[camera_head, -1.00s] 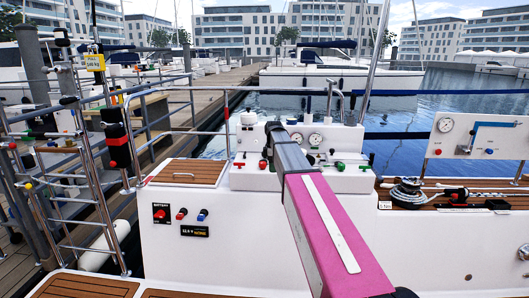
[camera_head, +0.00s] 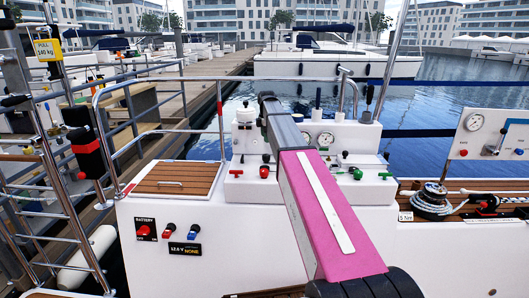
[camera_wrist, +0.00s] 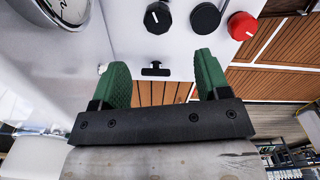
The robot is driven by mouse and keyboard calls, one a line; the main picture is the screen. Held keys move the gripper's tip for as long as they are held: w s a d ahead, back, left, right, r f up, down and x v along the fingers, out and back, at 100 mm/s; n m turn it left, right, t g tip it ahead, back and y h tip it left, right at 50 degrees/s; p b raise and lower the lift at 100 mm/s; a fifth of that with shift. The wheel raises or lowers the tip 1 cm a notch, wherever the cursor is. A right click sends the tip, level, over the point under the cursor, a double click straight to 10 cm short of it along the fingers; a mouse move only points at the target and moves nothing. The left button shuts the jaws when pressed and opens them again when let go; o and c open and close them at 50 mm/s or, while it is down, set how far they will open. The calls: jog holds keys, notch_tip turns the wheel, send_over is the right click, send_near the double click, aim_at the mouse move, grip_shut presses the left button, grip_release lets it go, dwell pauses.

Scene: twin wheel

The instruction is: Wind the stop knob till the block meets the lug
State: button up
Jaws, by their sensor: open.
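My gripper (camera_wrist: 159,62) is open and empty in the wrist view, with its two green fingers apart. A small black T-shaped handle (camera_wrist: 155,70) shows between the fingers on a white surface; I cannot tell its distance. Beyond are a black knob with a white mark (camera_wrist: 157,18), a plain black knob (camera_wrist: 205,18) and a red knob (camera_wrist: 241,26). I cannot tell which control is the stop knob, and I cannot make out the block or lug. In the head view my arm reaches over the white console (camera_head: 250,190) and hides part of it; the gripper does not show clearly.
The console carries gauges (camera_head: 326,139), a red knob (camera_head: 264,172) and green knobs (camera_head: 357,174). A battery panel (camera_head: 145,229) is on its front. A steel rail (camera_head: 150,85) stands left. A winch with rope (camera_head: 431,201) and a gauge panel (camera_head: 494,137) stand right.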

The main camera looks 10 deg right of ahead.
aim_at(266, 155)
jog(key=shift+w+f, duration=0.15)
jog(key=shift+f, duration=0.25)
notch_tip(266, 155, down, 10)
jog(key=shift+f, duration=0.1)
jog(key=c, duration=0.9)
